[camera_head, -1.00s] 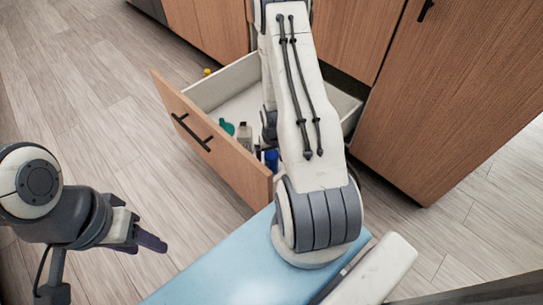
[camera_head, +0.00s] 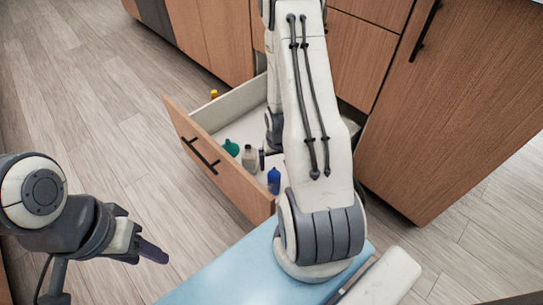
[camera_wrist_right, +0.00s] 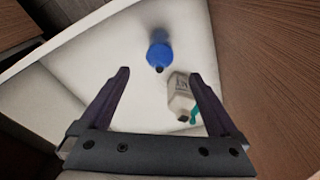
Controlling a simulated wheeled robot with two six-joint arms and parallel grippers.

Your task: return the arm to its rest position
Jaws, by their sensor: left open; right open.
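My right arm (camera_head: 318,110) reaches forward over the open drawer (camera_head: 232,160) and hides part of its inside. In the right wrist view my right gripper (camera_wrist_right: 160,76) is open, with its two dark fingers apart above the white drawer floor and nothing held between them. A blue bottle (camera_wrist_right: 159,52) lies beyond the fingertips, and a pale bottle (camera_wrist_right: 181,95) shows beside the right finger. My left gripper (camera_head: 150,250) is low at the left over the wooden floor, open and empty, seen from the side.
The drawer also holds a green bottle (camera_head: 231,148), a pale bottle (camera_head: 249,157) and a blue bottle (camera_head: 273,180). A yellow item (camera_head: 214,94) shows at the drawer's far side. Wooden cabinets (camera_head: 460,120) stand behind and right. The floor at left is clear.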

